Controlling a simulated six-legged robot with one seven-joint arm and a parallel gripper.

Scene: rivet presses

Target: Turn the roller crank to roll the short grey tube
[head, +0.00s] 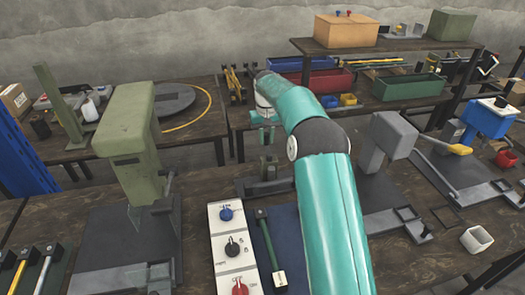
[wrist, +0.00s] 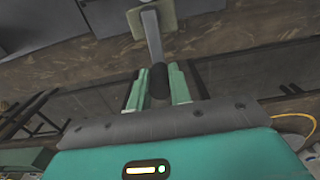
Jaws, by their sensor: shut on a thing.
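My gripper (wrist: 157,84) is shut on a dark round grip (wrist: 158,76) at the end of a grey bar (wrist: 152,36), which looks like the roller crank. The bar runs up to a pale block (wrist: 165,14) at the top of the wrist view. In the head view my gripper (head: 266,135) is beyond my teal arm, above a dark low base with a short post (head: 267,168). The grip cannot be made out there. I cannot make out a grey tube in a roller.
A green press (head: 130,145) stands at left and a grey press (head: 388,140) right of my arm. A white switch panel (head: 234,262) and a dark green bar (head: 268,245) lie in front. A blue machine (head: 486,120) and shelf bins (head: 408,87) are at right.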

